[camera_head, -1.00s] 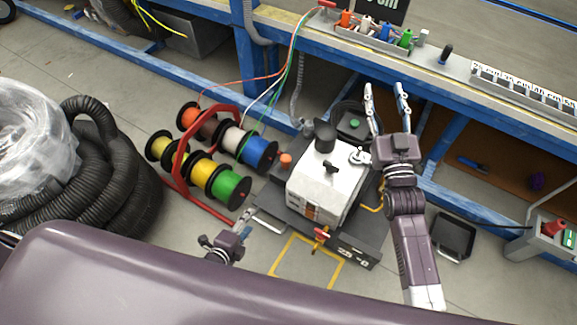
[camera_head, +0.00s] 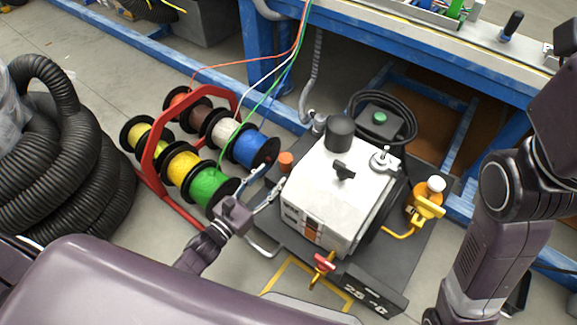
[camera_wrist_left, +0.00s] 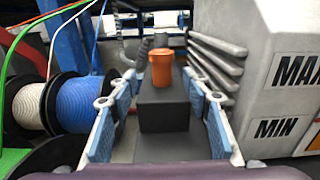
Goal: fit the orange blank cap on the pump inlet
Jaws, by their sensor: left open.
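The orange blank cap (camera_head: 285,160) stands upright on a dark block beside the left side of the white pump (camera_head: 335,205). My left gripper (camera_head: 264,186) is open just in front of the cap. In the left wrist view the cap (camera_wrist_left: 162,68) sits on the block (camera_wrist_left: 165,108), ahead and centred between the two open fingers, not gripped. A metal fitting (camera_head: 383,161) stands on the pump's top; I cannot tell for sure that it is the inlet. My right arm stands at the right, with its gripper out of the picture.
A red rack (camera_head: 150,165) of wire spools stands close left of my left gripper; the blue spool (camera_wrist_left: 82,102) is beside the left finger. A yellow valve (camera_head: 425,207) is right of the pump. The blue bench (camera_head: 440,60) runs behind.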

